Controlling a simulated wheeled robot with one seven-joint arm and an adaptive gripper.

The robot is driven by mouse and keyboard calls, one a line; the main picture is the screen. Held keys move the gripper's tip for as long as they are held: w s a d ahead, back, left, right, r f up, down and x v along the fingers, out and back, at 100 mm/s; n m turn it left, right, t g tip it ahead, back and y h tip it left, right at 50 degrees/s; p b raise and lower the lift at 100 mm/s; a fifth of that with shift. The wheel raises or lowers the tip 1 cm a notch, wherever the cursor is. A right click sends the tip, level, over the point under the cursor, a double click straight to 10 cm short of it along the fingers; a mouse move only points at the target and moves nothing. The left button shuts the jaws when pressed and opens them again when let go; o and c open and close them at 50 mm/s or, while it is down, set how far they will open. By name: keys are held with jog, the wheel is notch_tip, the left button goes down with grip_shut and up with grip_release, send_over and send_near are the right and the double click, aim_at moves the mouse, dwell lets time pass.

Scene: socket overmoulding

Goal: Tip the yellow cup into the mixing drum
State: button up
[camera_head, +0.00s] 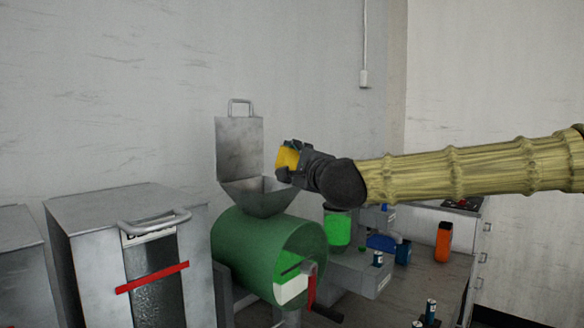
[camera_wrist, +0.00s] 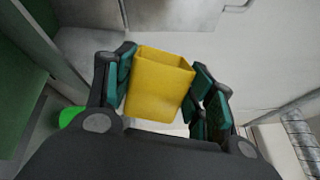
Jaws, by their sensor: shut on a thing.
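The yellow cup (camera_head: 288,158) is in my gripper (camera_head: 297,163), above the right side of the hopper's mouth. In the wrist view the yellow cup (camera_wrist: 158,85) sits between the two finger pads of my gripper (camera_wrist: 160,90), tilted in that picture; its contents cannot be seen. The mixing drum (camera_head: 262,252) is a green cylinder lying on its side below. A grey metal hopper (camera_head: 258,199) stands on top of the drum, with its lid (camera_head: 240,150) raised upright at the back. The inside of the drum is hidden.
A grey cabinet (camera_head: 88,235) with a handle and red bar stands left of the drum. Right of it are a bright green container (camera_head: 338,228), an orange bottle (camera_head: 443,242) and small blue items on a bench. The wall is behind.

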jog(key=shift+f+m+b, duration=0.4)
jog(key=shift+f, duration=0.1)
jog(key=shift+r+m+b, duration=0.15)
jog(key=shift+m+b, duration=0.15)
jog(key=shift+m, duration=0.2)
